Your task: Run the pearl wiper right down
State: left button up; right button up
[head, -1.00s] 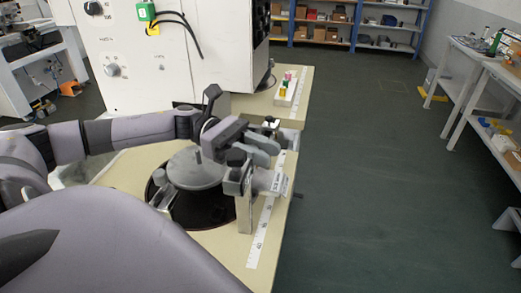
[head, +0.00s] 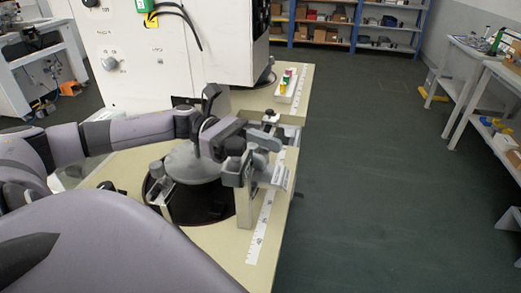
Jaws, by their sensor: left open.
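My left gripper (head: 264,165) comes in from the left over the bench and is open, beside an upright metal post (head: 244,205). A small whitish tilted piece with dark marks (head: 281,177) shows just right of the fingers; I cannot tell whether it is the pearl wiper or whether the fingers touch it. Left of the post, a grey round disc (head: 186,165) sits above a dark round base (head: 205,204), partly hidden by my wrist. My right gripper is not in view.
The beige bench (head: 210,239) has a white ruler strip (head: 262,228) along its right edge. A large white machine (head: 150,60) stands behind. A white tray of coloured pieces (head: 288,86) lies farther back. The floor to the right is clear, with side tables (head: 480,62) beyond.

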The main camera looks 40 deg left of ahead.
pick_arm(q)
jog(key=s+a+b, duration=0.1)
jog(key=a, duration=0.5)
jog(key=shift+s+a, duration=0.15)
jog(key=shift+a, duration=0.25)
